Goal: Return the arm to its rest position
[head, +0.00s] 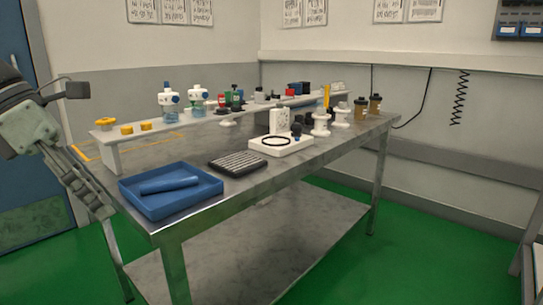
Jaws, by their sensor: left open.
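My left arm comes in from the left edge, and its grey wrist and left gripper (98,205) angle down and to the right. The gripper hangs beside the near left corner of the metal table, just left of the blue tray (147,210). The jaws are open, and nothing shows between them. It looks apart from the tray, but I cannot tell how far it is from the table edge. My right arm and gripper are not in view.
The metal table (232,189) carries the blue tray with a blue object (168,185), a dark rack (237,163), a white device (281,146) and a raised shelf with bottles. A lower shelf (270,240) is empty.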

